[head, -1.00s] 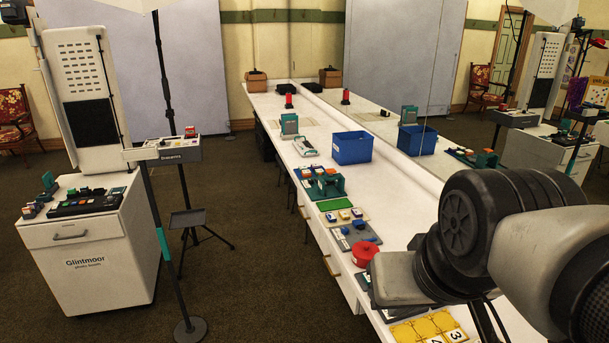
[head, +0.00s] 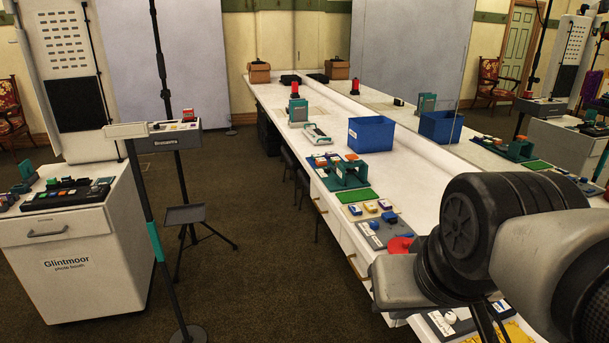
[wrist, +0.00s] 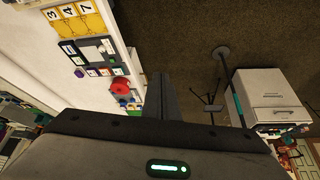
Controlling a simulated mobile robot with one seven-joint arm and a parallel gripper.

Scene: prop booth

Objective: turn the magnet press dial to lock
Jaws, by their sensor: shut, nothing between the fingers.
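I cannot tell for certain which device is the magnet press. A dark panel (head: 440,322) with a white knob-like part (head: 449,317) shows low in the head view, partly behind my arm; no lock mark is readable. A teal press-like device (head: 346,172) stands farther along the counter. A red round part (head: 400,245) is partly covered by my arm and also shows in the wrist view (wrist: 120,87). My gripper (wrist: 161,78) is shut and empty, seen over the floor beside the counter edge in the wrist view.
The long white counter (head: 335,125) carries a blue bin (head: 371,134), a green mat (head: 358,195) and yellow number cards (wrist: 75,18). A mirror runs along its right side. A Glintmoor cabinet (head: 75,265) and a pole stand are at left.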

